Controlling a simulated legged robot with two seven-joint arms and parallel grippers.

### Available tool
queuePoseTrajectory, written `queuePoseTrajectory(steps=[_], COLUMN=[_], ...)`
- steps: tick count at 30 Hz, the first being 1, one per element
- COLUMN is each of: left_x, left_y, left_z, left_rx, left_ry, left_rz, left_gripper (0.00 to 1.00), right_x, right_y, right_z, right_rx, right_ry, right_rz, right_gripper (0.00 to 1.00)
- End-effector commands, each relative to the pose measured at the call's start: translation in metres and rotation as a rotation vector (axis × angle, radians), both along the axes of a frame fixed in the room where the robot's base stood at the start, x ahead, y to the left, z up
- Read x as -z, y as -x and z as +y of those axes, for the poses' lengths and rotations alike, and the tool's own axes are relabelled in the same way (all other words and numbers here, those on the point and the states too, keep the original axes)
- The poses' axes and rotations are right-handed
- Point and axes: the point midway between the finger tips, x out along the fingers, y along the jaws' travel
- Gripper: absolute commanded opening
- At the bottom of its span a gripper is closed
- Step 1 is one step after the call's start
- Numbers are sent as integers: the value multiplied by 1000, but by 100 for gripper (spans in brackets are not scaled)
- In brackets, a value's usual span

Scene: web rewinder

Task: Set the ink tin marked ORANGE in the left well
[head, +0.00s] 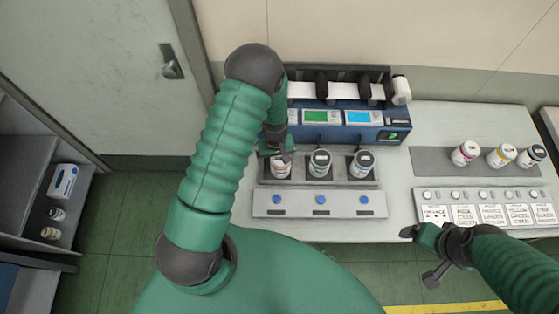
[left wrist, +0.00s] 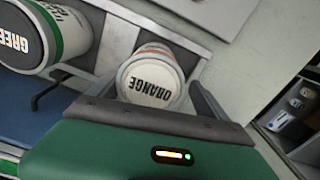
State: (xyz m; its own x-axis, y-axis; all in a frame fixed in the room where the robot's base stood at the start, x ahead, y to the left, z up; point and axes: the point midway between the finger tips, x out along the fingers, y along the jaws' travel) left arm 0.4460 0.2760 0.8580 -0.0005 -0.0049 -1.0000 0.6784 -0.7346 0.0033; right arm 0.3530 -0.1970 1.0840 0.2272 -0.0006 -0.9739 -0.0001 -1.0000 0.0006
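The ink tin marked ORANGE (left wrist: 152,80) is white with an orange band and stands between the fingers of my left gripper (left wrist: 130,95). Clear gaps show on both sides, so the gripper is open around it. In the head view the tin (head: 281,170) stands at the left well of the grey well block (head: 300,183), partly covered by my left gripper (head: 277,151). Whether it is fully seated cannot be seen. My right gripper (head: 415,236) is by the right bench's front edge, away from the tins; its finger gap is unclear.
A GREEN tin (left wrist: 38,35) stands in the middle well, and another tin (head: 361,164) in the right well. Several tins, including a pink-banded one (head: 465,153), stand on the right bench. The blue rewinder (head: 345,130) is behind the wells. A button panel (head: 320,211) lies in front.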

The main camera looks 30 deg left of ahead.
Motion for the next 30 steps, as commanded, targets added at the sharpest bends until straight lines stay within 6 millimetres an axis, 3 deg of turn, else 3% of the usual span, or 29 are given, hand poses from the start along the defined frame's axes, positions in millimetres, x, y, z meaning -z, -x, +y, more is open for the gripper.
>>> queuePoseTrajectory(steps=[16,30], left_x=[-9,-112], left_y=[-1,-1], left_z=[-3,-3], left_rx=[0,1], left_ry=[-6,-5], left_rz=[-2,-2], left_gripper=[86,86], right_x=[1,15], right_y=[0,0], right_z=[0,0], right_rx=[0,0], right_ry=[0,0], right_rz=[0,0], right_gripper=[86,86])
